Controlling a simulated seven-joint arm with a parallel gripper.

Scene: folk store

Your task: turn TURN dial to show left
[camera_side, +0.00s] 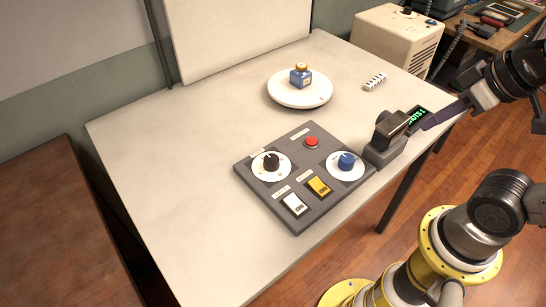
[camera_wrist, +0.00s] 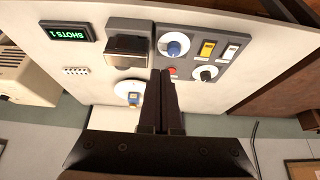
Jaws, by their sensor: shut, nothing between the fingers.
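A dark grey control panel (camera_side: 318,198) lies on the table. It bears a dial with a black knob (camera_side: 271,162) and a dial with a blue knob (camera_side: 346,161), each on a white disc. Their labels are too small to read, so I cannot tell which is the TURN dial. Both the blue knob (camera_wrist: 173,46) and the black knob (camera_wrist: 205,74) show in the wrist view. My gripper (camera_side: 424,124) is shut and empty, above the table's right side, apart from both knobs. Its fingers (camera_wrist: 163,74) show together in the wrist view.
The panel has a red button (camera_side: 311,142), a yellow switch (camera_side: 319,186) and a white switch (camera_side: 294,204). A dark device (camera_side: 383,150) and a display reading SHOTS 1 (camera_wrist: 68,33) stand beside it.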

